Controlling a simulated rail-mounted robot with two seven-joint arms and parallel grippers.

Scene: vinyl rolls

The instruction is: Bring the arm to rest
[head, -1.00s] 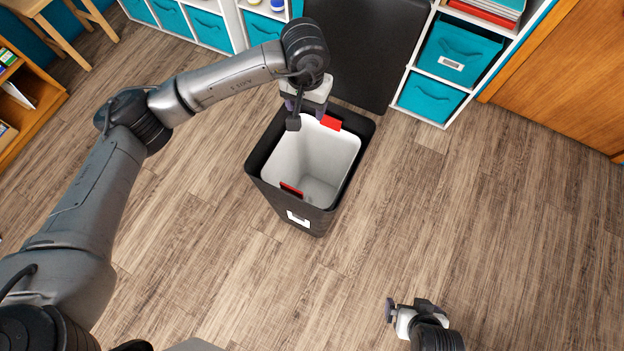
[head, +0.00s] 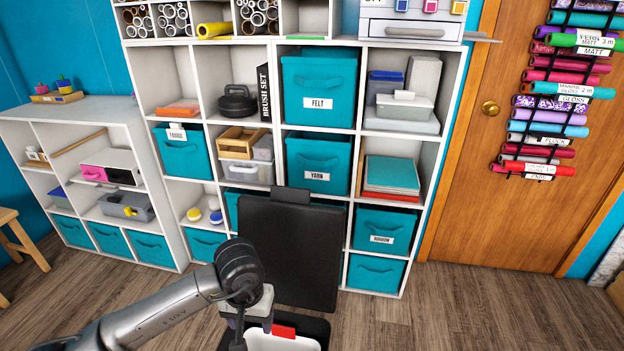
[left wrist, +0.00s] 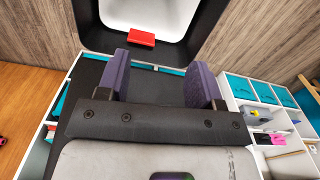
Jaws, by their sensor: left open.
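My left arm reaches in from the lower left in the head view. Its gripper (head: 250,323) hangs over the back edge of the black bin (head: 318,328), which has a white liner and a red clip (head: 284,331). In the left wrist view the two purple fingers of the left gripper (left wrist: 157,82) stand wide apart with nothing between them. The bin's dark rim (left wrist: 92,30), white liner and red clip (left wrist: 141,37) show beyond them. My right gripper is not in view.
A white cube shelf (head: 357,130) with teal boxes stands behind the bin, with a dark panel (head: 291,250) in front of it. A wooden door with a rack of vinyl rolls (head: 552,115) is on the right. Floor (head: 500,310) at the lower right is clear.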

